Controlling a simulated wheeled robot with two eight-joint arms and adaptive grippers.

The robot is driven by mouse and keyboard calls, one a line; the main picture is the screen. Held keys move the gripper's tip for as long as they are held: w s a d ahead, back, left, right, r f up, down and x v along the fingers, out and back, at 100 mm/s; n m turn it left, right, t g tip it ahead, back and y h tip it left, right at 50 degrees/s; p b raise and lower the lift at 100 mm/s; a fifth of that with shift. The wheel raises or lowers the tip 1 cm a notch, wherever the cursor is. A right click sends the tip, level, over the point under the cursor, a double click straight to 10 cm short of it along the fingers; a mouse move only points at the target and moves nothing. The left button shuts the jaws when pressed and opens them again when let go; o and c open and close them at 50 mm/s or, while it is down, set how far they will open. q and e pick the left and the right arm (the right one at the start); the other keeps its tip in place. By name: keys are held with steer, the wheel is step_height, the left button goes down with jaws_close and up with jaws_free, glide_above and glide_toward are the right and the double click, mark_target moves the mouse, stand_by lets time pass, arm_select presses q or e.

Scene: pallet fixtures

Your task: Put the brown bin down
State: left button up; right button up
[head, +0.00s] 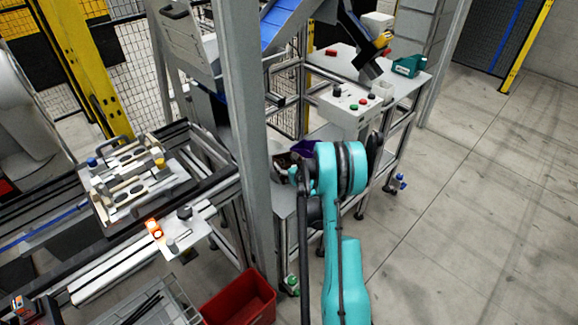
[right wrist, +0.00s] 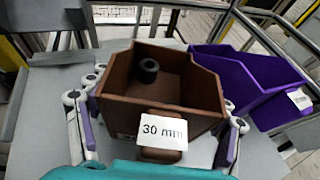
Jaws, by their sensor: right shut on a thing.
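The brown bin (right wrist: 205,92) fills the middle of the right wrist view, with a "30 mm" label on its front and one black ring-like part (right wrist: 148,70) inside. My right gripper (right wrist: 160,105) has its fingers on both sides of the bin and is shut on it. The bin looks upright over a grey tabletop (right wrist: 45,92); I cannot tell whether its base touches. In the head view the brown bin (head: 281,162) is mostly hidden behind my teal right arm. My left gripper is not in view.
A purple bin (right wrist: 250,75) with its own label stands close on the right of the brown bin; it also shows in the head view (head: 303,147). A grey post (head: 243,130) rises left of my arm. A control box (head: 350,108) stands behind. A red bin (head: 240,300) is low in front.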

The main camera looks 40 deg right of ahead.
steer(key=shift+r, duration=0.1)
steer(key=o, duration=1.2)
steer(key=shift+c, duration=0.2)
steer(key=shift+s, duration=0.15)
steer(key=p+v, duration=0.2)
steer(key=v, duration=0.4)
steer(key=shift+s+a+r, duration=0.1)
steer(key=shift+s+r, duration=0.15)
steer(key=shift+r, duration=0.05)
steer(key=shift+b+v, duration=0.95)
steer(key=shift+v, duration=1.65)
steer(key=shift+f, duration=0.2)
